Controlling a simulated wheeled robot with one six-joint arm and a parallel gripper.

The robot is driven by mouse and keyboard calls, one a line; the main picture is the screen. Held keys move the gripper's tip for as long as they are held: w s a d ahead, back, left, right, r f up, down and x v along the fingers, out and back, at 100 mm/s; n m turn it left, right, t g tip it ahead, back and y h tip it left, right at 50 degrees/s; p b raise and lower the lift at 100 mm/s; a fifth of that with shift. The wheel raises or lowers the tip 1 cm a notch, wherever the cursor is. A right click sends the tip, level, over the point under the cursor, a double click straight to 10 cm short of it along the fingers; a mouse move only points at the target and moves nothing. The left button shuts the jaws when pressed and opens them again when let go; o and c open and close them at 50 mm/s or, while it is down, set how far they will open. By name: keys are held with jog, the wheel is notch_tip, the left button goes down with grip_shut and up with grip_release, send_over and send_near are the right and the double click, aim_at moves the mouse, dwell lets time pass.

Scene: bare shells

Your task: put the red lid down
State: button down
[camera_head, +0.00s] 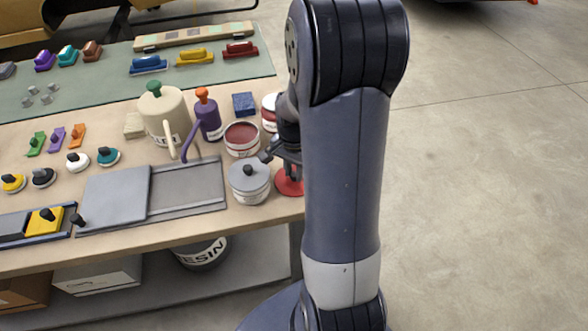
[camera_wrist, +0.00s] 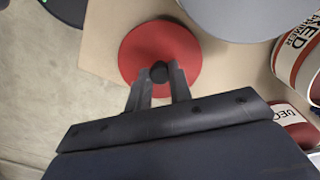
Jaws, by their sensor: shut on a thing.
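The red lid (camera_wrist: 159,48) is a flat round disc with a dark knob in its middle. My gripper (camera_wrist: 159,76) is shut on that knob in the wrist view. In the head view the lid (camera_head: 288,184) shows only partly, at the right end of the bench (camera_head: 265,211), because my arm covers the rest. My gripper (camera_head: 287,160) is above it there. The lid looks level and low over the bench top near its edge; I cannot tell whether it touches the surface.
A grey-lidded tin (camera_head: 250,183) stands just left of the red lid. An open tin of red (camera_head: 241,139) and another red tin (camera_head: 270,104) stand behind. A purple can (camera_head: 208,118) and a cream can (camera_head: 164,114) are further left. The floor (camera_wrist: 50,90) lies beyond the bench edge.

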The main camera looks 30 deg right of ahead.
aim_at(294, 174)
jog(key=shift+f, duration=0.1)
jog(key=c, duration=1.3)
grip_release()
notch_tip(294, 174, up, 12)
jog(key=shift+r, duration=0.15)
